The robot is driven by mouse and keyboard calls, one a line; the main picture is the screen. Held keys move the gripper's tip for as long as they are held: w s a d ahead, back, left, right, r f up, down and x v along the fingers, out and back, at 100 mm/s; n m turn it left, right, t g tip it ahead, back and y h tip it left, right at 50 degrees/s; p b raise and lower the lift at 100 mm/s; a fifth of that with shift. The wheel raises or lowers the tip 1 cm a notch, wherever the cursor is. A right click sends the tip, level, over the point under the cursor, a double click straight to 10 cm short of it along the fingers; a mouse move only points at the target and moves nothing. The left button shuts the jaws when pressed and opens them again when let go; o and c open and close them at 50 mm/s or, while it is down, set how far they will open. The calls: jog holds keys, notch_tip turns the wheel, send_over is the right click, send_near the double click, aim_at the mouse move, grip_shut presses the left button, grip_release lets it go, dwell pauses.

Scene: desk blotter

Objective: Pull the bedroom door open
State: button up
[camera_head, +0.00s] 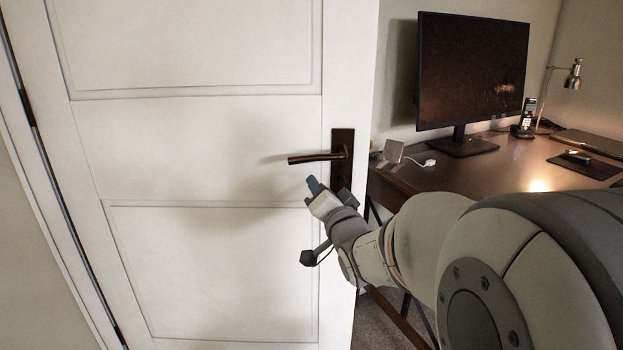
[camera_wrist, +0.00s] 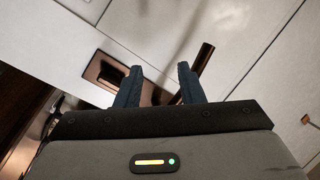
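The white panelled door (camera_head: 200,140) fills the left and middle of the head view, and its face shows in the wrist view (camera_wrist: 235,45). Its dark lever handle (camera_head: 318,157) sits on a dark plate (camera_head: 342,142) near the door's right edge and points left. In the wrist view the lever (camera_wrist: 203,60) runs up and right, partly hidden behind the fingers. My gripper (camera_head: 314,186) is just below the lever in the head view. Its two dark blue fingers (camera_wrist: 160,86) stand apart with nothing held between them. I cannot tell whether a finger touches the lever.
A dark hinge (camera_head: 27,108) shows at the door's left side. No door frame shows beside its right edge. To the right, a brown desk (camera_head: 450,178) carries a monitor (camera_head: 470,75), a phone (camera_head: 525,120) and a lamp (camera_head: 573,75). My arm crosses in front of the desk.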

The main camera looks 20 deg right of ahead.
jog(key=shift+s+f, duration=0.1)
jog(key=shift+s, duration=1.1)
jog(key=shift+c, duration=0.2)
